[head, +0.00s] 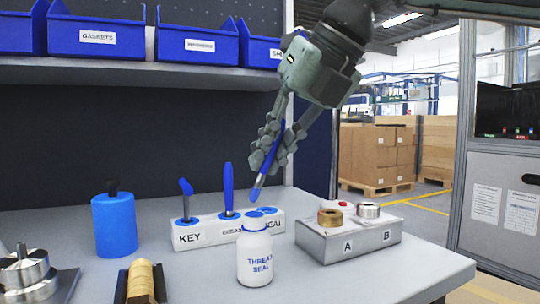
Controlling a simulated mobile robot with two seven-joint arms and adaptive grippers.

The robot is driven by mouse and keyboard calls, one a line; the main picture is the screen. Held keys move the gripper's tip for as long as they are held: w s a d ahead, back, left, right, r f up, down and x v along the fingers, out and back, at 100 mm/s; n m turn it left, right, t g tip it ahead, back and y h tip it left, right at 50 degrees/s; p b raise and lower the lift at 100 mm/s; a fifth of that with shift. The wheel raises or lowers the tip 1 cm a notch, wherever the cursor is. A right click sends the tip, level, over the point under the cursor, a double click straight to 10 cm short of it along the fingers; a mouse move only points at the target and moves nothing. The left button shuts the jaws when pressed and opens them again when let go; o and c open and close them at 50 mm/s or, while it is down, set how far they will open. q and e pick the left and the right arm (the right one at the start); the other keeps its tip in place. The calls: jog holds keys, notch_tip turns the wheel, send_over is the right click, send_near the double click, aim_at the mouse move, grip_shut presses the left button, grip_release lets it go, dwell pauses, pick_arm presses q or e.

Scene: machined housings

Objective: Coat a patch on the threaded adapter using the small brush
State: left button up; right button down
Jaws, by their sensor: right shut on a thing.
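My right gripper (272,150) comes in from the top right and is shut on a slim blue brush (269,163). The brush points down and tilts left, its lower end in the air above the white holder block (208,236) and the white THREAD SEAL bottle (254,262). I cannot tell which of the two it is directly over. A brass threaded part (330,217) stands at A and a silver one (368,210) at B on a grey block (356,241). Which is the threaded adapter is not clear. My left gripper is not in view.
Two other blue-handled tools (228,187) stand in the holder. A blue cylinder (114,226), a brass part (141,281) and a metal fixture (27,273) are at left. A shelf with blue bins (112,37) overhangs the back. The bench (415,258) is clear at front right.

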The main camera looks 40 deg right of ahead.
jog(key=shift+r+p, duration=1.75)
jog(key=shift+r, duration=0.85)
jog(key=shift+f, duration=0.1)
